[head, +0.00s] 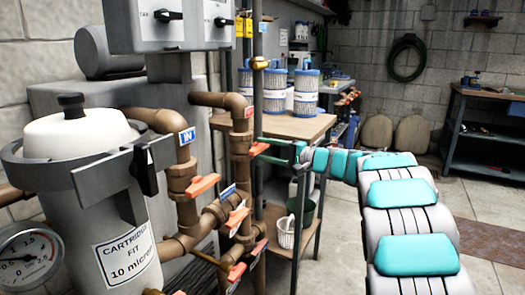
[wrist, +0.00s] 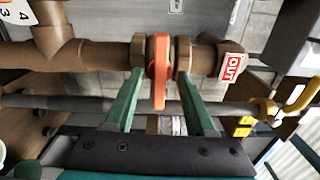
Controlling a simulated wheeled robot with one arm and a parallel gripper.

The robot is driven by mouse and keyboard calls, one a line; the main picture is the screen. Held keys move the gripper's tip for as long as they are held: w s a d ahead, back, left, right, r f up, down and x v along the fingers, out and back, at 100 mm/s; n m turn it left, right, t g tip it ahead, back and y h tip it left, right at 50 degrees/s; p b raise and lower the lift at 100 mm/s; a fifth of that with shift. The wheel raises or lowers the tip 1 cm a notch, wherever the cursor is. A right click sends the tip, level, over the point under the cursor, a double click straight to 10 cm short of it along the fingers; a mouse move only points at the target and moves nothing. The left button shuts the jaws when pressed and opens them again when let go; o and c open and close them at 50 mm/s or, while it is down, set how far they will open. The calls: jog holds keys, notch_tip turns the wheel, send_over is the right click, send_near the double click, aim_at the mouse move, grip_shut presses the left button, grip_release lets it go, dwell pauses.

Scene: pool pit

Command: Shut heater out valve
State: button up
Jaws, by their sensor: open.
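The heater out valve has an orange lever (wrist: 160,72) that lies across its brown pipe in the wrist view. A red OUT label (wrist: 231,66) is on the pipe to its right. In the head view this lever (head: 259,149) is on the upright pipe below a red label (head: 249,112). My gripper (wrist: 161,82) is open, with one green finger on each side of the lever and a visible gap on both sides. In the head view my gripper (head: 265,150) reaches in from the right at the lever.
Other orange levers (head: 204,185) (head: 236,218) (head: 236,271) sit on nearby pipes. A thin grey upright pipe (head: 258,95) stands close to my fingers; a grey pipe (wrist: 80,103) passes beneath them in the wrist view. A wooden table (head: 290,125) with blue-capped filters stands behind. Floor is open at right.

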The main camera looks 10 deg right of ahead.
jog(key=v, duration=0.7)
dwell(0.4)
jog(key=shift+f, duration=0.1)
dwell(1.2)
